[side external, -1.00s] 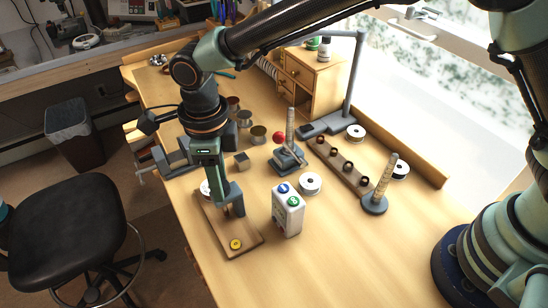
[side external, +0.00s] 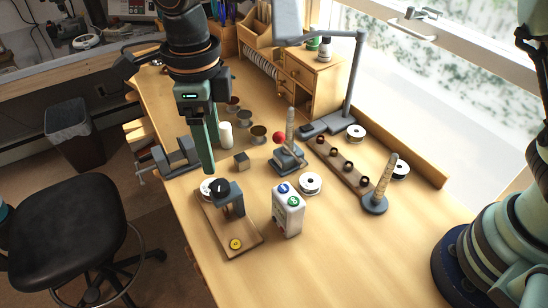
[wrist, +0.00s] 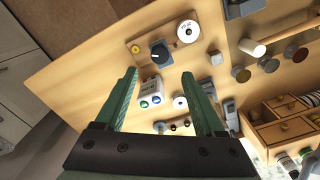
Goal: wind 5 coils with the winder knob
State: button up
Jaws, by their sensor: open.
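A wooden board (side external: 222,232) near the table's front left edge carries a grey stand with a round black knob (side external: 219,185) on top. A white disc sits partly behind the knob, and a yellow button (side external: 236,244) is at the board's near end. In the wrist view, the black knob (wrist: 160,53), the marked white disc (wrist: 188,31) and the yellow button (wrist: 135,48) show beyond the fingertips. My gripper (side external: 208,170) hangs above and just behind the knob, apart from it. The wrist view shows my gripper (wrist: 160,73) open with nothing between its fingers.
A white box (side external: 288,212) with blue and green round marks stands right of the board. A small stand (side external: 288,160) with an upright rod and red ball is farther back. A vise (side external: 176,157) is left. The table's front right is clear.

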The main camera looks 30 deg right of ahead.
aim_at(220, 185)
jog(key=shift+r, duration=1.7)
notch_tip(220, 185, down, 12)
jog(key=m, duration=2.1)
jog(key=shift+f+m, duration=0.2)
jog(key=shift+m, duration=0.1)
jog(key=shift+c, duration=0.3)
